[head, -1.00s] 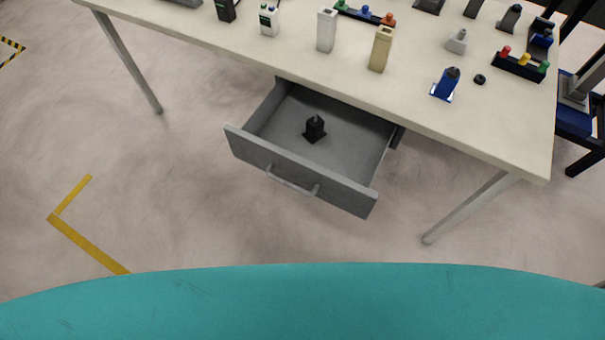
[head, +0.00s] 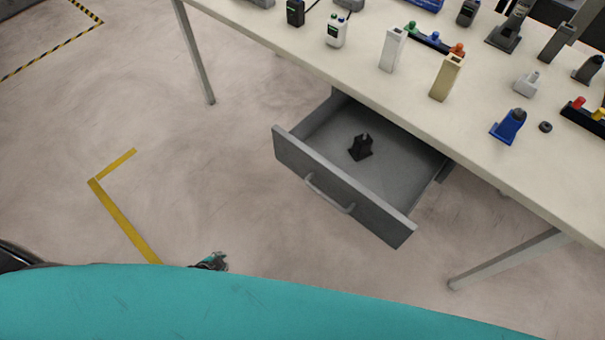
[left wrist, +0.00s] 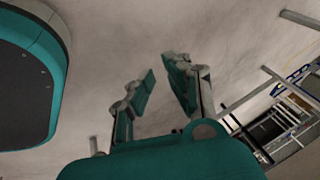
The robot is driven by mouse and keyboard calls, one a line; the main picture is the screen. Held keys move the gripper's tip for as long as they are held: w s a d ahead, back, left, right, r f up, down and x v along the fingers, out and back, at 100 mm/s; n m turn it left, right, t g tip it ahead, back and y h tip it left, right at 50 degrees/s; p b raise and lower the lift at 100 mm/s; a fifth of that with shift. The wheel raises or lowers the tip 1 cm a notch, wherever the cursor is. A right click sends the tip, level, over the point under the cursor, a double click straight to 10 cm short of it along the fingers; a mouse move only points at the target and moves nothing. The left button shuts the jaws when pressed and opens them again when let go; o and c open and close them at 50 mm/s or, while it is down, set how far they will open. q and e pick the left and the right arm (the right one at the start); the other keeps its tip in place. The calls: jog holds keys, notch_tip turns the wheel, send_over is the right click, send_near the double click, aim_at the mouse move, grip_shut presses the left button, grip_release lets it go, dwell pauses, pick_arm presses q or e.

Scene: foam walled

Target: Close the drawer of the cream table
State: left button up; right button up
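The cream table (head: 300,45) stands across the upper right of the head view. Its grey drawer (head: 345,190) hangs under the tabletop and is pulled well out, with a bar handle (head: 328,193) on its front. A small black object (head: 360,147) stands inside the drawer. In the left wrist view my left gripper (left wrist: 160,82) is open, with nothing between its fingers. A small part of a gripper (head: 213,262) shows past my teal body at the bottom of the head view, well short of the drawer front. My right gripper is not in view.
Bottles, blocks and small devices stand on the tabletop, among them a blue one (head: 508,127) and a tan block (head: 446,77). A table leg (head: 505,258) stands right of the drawer. The floor before the drawer is clear, with a yellow line (head: 125,220) at left.

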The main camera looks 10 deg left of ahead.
pick_arm(q)
jog(key=w+r+m+t, duration=0.1)
jog(key=w+r, duration=0.2)
jog(key=w+r+m+t+b, duration=0.1)
jog(key=w+r+m, duration=0.1)
jog(key=w+r, duration=0.1)
jog(key=w+d+r+m+t+h, duration=0.1)
jog(key=w+r+m, duration=0.1)
jog(key=w+r, duration=0.1)
jog(key=shift+w+r+b, duration=0.35)
jog(key=shift+w+b, duration=0.05)
jog(key=shift+w, duration=0.35)
grip_shut()
jog(key=w+d+r+m+t+h+b, duration=0.1)
jog(key=d+r+m+h, duration=0.2)
jog(key=d+r+m, duration=0.5)
jog(key=w+d+r+m+t+h+b, duration=0.1)
jog(key=d+r+m+h+b, duration=0.2)
jog(key=r, duration=0.9)
send_near(303, 165)
notch_tip(303, 165, down, 3)
jog(key=w+d, duration=0.3)
jog(key=w, duration=0.1)
jog(key=shift+w+f+y+p, duration=0.1)
jog(key=shift+w+y+p, duration=0.05)
jog(key=shift+y+p, duration=0.25)
jog(key=shift+w+d, duration=0.15)
jog(key=shift+w, duration=0.1)
jog(key=shift+w, duration=0.1)
